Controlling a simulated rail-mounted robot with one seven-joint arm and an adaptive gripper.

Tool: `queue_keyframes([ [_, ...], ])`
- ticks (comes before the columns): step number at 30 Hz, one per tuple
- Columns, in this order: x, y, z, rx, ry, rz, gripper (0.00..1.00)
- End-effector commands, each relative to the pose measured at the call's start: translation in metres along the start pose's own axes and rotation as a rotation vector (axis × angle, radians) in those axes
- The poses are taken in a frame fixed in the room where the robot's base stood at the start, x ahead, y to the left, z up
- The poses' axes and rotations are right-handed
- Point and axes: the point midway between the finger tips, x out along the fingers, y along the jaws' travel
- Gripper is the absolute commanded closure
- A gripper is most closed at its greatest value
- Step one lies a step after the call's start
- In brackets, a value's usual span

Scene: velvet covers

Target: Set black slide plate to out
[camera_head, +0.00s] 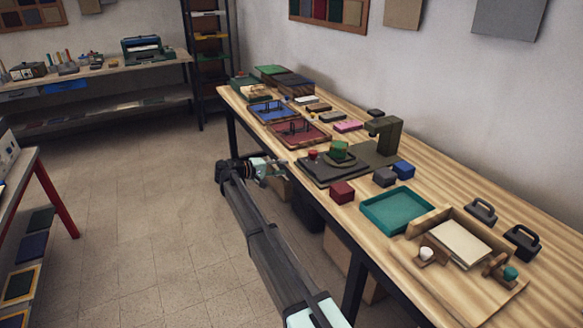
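A dark press-like device (384,130) stands on the wooden workbench. A flat black plate (322,172) lies at its left, with a small red knob (313,153) on its far left part and a green round block (340,152) on top. This looks like the slide plate, but I cannot tell its slide position for certain. My gripper (279,168) is at the bench's front edge, left of the plate and apart from it. The fingers are too small to show whether they are open or shut.
Dark red (342,192), grey (384,177) and blue (403,169) blocks stand near the plate. A teal tray (372,213) and a wooden frame fixture (425,285) are at the right. Blue (266,108) and red (286,139) trays with handles are farther back.

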Motion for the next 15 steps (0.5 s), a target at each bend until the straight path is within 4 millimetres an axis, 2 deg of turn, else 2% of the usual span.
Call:
queue_keyframes([
  [3,-0.013,0.000,0.000,0.000,0.001,0.000,0.63],
  [6,-0.019,0.000,0.000,0.000,0.001,0.000,0.63],
  [15,-0.020,0.000,0.000,0.000,0.000,0.000,0.63],
])
